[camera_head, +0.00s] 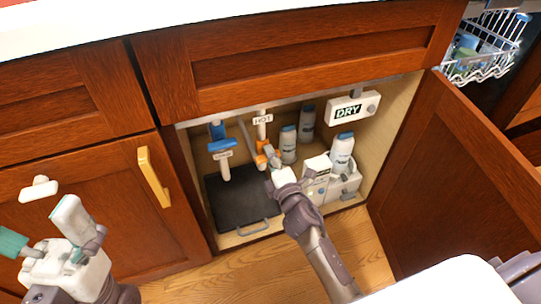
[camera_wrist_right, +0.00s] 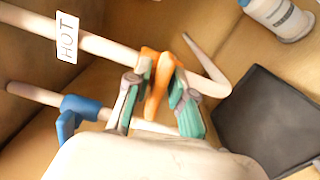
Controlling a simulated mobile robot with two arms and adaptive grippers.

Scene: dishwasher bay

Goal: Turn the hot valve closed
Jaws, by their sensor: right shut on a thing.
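The hot valve's orange handle (camera_head: 261,160) is on the pipe with the HOT tag (camera_head: 263,119) inside the open cabinet. In the right wrist view the orange handle (camera_wrist_right: 156,88) sits between the green finger pads of my right gripper (camera_wrist_right: 158,100). My right gripper (camera_head: 274,165) is shut on this handle; its fingertips are small in the head view. The HOT tag (camera_wrist_right: 67,38) also shows beside it in the wrist view. My left gripper (camera_head: 42,230) is open and empty in front of the closed left cabinet door.
A blue valve (camera_head: 220,140) is on the pipe to the left. A black tray (camera_head: 243,200) lies on the cabinet floor. Bottles (camera_head: 341,155) and a white box (camera_head: 316,180) stand right of my right arm. The open door (camera_head: 465,170) bounds the right side.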

